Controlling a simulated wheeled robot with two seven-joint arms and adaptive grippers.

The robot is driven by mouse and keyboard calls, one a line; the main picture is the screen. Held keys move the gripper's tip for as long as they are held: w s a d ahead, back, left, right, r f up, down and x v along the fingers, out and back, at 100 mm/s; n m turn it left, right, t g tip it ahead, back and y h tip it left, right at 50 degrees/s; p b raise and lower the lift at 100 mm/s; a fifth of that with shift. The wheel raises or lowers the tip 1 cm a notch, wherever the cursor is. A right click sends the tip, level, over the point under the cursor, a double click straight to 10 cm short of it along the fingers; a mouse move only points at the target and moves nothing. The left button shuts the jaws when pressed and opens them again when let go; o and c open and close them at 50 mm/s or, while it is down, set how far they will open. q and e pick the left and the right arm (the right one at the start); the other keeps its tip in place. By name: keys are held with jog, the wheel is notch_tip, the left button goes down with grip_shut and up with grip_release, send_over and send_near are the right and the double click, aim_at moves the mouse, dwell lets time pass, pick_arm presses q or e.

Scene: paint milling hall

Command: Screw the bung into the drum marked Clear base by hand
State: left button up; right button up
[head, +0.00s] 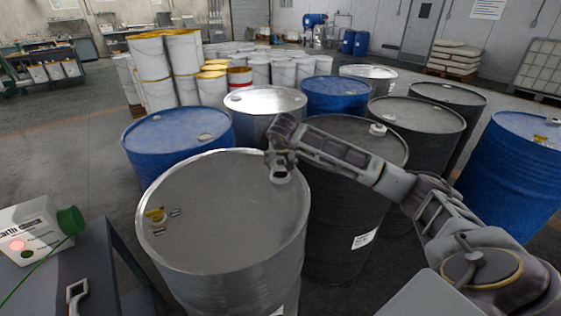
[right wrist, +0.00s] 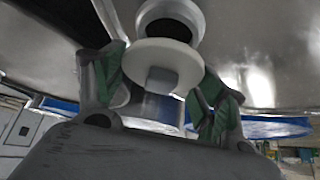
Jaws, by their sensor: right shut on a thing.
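A bare-steel drum (head: 215,225) stands in front of me. Its label is cut off at the bottom edge, and I cannot read Clear base on any drum. My right gripper (head: 280,172) is over the right far part of its lid. In the right wrist view the gripper (right wrist: 165,78), with green-padded fingers, is shut on a white flanged bung (right wrist: 165,56). A pale ring around a dark opening (right wrist: 172,20) shows close to the bung; I cannot tell whether they touch. My left gripper is not in view.
Black (head: 340,215) and blue drums (head: 180,140) crowd close around the steel drum. Stacked white pails (head: 160,75) stand behind. Open floor lies at the left.

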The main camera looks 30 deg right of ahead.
jog(key=shift+f+b, duration=0.4)
jog(key=shift+f, duration=0.35)
dwell(0.9)
dwell(0.4)
jog(key=shift+f+b, duration=0.6)
jog(key=shift+f, duration=0.4)
dwell(0.4)
jog(key=o, duration=1.1)
jog(key=shift+f, duration=0.1)
jog(key=v, duration=1.2)
